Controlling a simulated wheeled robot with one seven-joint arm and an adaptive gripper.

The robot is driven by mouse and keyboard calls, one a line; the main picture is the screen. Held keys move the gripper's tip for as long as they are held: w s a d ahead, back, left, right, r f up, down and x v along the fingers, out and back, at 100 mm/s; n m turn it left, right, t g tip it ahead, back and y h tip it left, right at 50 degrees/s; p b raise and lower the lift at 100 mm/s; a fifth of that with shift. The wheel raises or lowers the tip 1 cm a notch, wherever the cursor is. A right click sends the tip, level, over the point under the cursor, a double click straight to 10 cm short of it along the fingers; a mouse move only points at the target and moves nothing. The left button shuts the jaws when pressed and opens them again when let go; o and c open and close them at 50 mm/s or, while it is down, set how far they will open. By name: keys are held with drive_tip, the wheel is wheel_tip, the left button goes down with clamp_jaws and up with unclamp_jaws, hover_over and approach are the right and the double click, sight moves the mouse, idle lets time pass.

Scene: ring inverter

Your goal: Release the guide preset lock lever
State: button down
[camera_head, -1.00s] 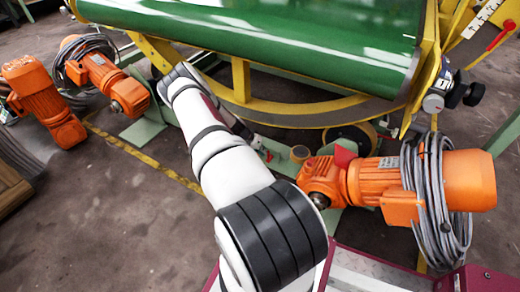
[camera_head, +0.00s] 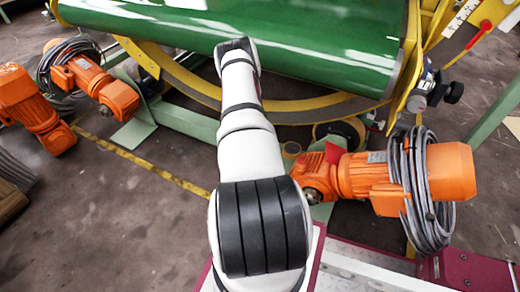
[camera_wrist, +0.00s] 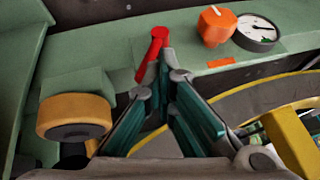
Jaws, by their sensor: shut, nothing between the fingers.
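In the wrist view a red lever (camera_wrist: 152,54) with a round head stands against the green frame, just beyond my fingertips. My gripper (camera_wrist: 161,84) is shut and empty, its tips just below the lever in the picture. I cannot tell whether they touch it. In the head view my gripper is hidden at the end of my arm, in front of the green roller (camera_head: 310,45). Another red lever (camera_head: 487,25) shows beside a white scale at the upper right of the head view. I cannot tell which red lever is the guide preset lock.
Beside the wrist-view lever are an orange knob (camera_wrist: 215,27) and a dial gauge (camera_wrist: 256,32). A yellow roller (camera_wrist: 74,112) is at left and a yellow curved rail (camera_wrist: 280,97) at right. An orange motor (camera_head: 375,178) with coiled cable stands right of my arm.

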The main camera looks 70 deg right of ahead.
drive_tip(key=shift+s+a+f+t+b, duration=0.1)
drive_tip(key=shift+s+f+t+b, duration=0.2)
drive_tip(key=shift+s, duration=0.45)
drive_tip(key=shift+s+a+f+t+b, duration=0.1)
drive_tip(key=shift+s+f+t, duration=0.3)
drive_tip(key=shift+s, duration=0.3)
drive_tip(key=w+p+v, duration=0.1)
drive_tip(key=p+v, duration=0.4)
drive_tip(key=v, duration=0.7)
drive_tip(key=shift+w+r, duration=0.3)
drive_tip(key=shift+r, duration=0.05)
drive_tip(key=shift+d, duration=0.1)
